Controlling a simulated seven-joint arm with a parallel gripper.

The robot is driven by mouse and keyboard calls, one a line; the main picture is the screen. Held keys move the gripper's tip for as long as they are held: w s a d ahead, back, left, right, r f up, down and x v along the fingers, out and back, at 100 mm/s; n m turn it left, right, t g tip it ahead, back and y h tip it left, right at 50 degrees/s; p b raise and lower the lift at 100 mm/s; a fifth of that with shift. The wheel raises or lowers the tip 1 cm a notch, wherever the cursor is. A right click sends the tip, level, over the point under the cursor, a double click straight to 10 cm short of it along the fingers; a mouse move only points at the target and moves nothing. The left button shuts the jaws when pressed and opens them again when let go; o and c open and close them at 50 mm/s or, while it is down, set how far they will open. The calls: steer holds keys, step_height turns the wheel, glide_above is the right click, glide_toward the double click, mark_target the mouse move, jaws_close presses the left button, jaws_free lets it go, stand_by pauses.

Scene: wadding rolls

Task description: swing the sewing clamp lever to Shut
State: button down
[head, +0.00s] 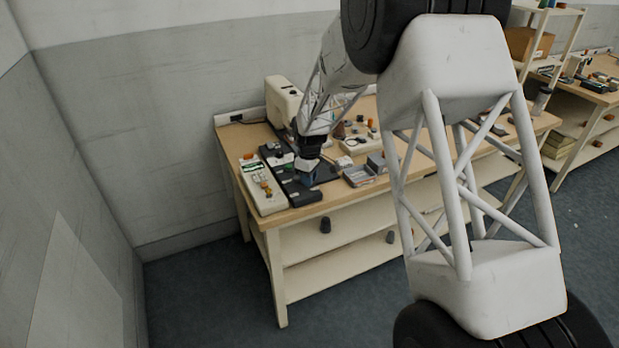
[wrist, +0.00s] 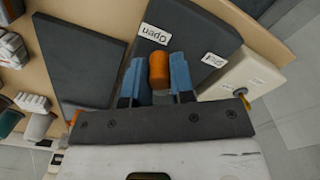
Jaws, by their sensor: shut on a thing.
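The clamp lever shows as an orange upright knob (wrist: 158,71) in the wrist view, on a dark plate (wrist: 200,32). A white label reading Open (wrist: 153,33) lies just beyond the knob, upside down in this view. A second small label (wrist: 213,59), apparently Shut, lies to the right of the knob. My gripper (wrist: 158,78) is shut on the knob, with a blue finger on each side. The knob is nearer the Open label. In the head view my gripper (head: 307,174) is low over the dark plates on the bench; the knob is not distinguishable there.
A cream sewing machine (head: 283,100) stands at the back left of the bench (head: 340,194). A cream panel with small coloured parts (head: 262,192) lies left of the plates. Grey boxes (head: 360,177) sit to the right. In the wrist view a second dark plate (wrist: 78,58) lies left.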

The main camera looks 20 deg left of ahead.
steer(key=shift+s+a+m, duration=0.25)
steer(key=shift+s+m, duration=0.35)
steer(key=shift+m, duration=0.6)
steer(key=m, duration=0.1)
steer(key=s+a+m, duration=0.1)
steer(key=m, duration=0.1)
steer(key=shift+s, duration=0.1)
steer(key=m, duration=0.1)
steer(key=a+m, duration=0.1)
steer(key=m, duration=0.1)
steer(key=shift+s, duration=0.4)
steer(key=shift+s+a+m, duration=0.1)
steer(key=shift+a+m, duration=0.25)
steer(key=shift+m, duration=0.4)
steer(key=shift+s+a+m, duration=0.1)
steer(key=shift+a+m, duration=0.2)
steer(key=shift+m, duration=0.45)
steer(key=c, duration=1)
jaws_free()
steer(key=shift+o, duration=0.2)
steer(key=shift+r, duration=0.1)
